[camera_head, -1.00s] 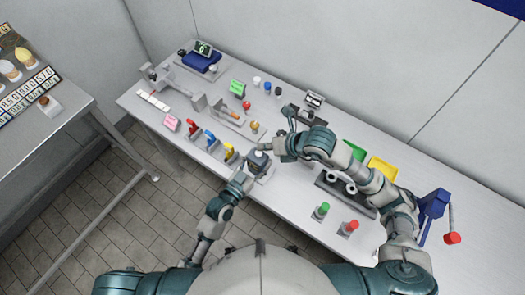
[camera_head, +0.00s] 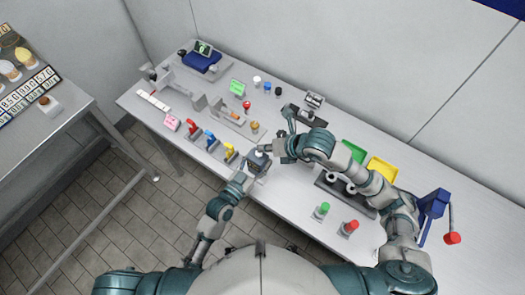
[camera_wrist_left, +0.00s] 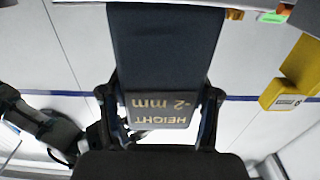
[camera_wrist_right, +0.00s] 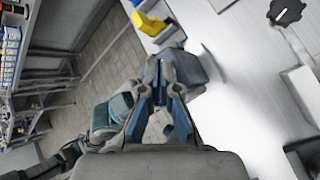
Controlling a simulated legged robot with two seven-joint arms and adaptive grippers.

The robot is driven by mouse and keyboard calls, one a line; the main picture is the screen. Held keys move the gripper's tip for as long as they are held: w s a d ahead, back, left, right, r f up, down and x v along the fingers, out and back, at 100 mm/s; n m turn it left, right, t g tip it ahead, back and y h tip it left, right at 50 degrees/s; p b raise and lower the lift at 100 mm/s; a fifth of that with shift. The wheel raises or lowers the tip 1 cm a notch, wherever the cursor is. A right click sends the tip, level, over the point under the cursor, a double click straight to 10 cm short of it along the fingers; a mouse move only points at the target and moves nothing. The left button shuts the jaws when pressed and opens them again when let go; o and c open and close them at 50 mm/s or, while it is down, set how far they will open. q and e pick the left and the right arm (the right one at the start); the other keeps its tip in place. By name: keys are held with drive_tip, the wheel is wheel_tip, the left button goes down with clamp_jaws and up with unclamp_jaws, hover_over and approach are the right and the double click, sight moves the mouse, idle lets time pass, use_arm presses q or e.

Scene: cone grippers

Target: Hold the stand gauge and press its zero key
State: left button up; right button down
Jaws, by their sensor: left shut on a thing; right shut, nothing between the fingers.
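The stand gauge (camera_head: 258,162) is a dark block at the table's front edge. My left gripper (camera_head: 249,172) is shut on it. In the left wrist view the gauge (camera_wrist_left: 165,50) fills the middle between the two fingers, with upside-down lettering that reads "HEIGHT -2 mm". My right gripper (camera_head: 277,149) is shut and empty, just right of and beyond the gauge. In the right wrist view the shut fingertips (camera_wrist_right: 163,68) are close to a grey block-like shape; I cannot tell whether they touch. I cannot make out the zero key.
Red, blue and yellow-handled items (camera_head: 229,152) stand just left of the gauge. A grey tray with a knob (camera_head: 254,127) lies behind it. Green (camera_head: 322,209) and red (camera_head: 350,226) buttons stand to the right. Some bare table lies between the gauge and the buttons.

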drive_tip(key=shift+f, duration=0.45)
idle(0.4)
drive_tip(key=shift+r, duration=0.9)
drive_tip(key=shift+r, duration=2.5)
use_arm(q)
drive_tip(key=o, duration=1.4)
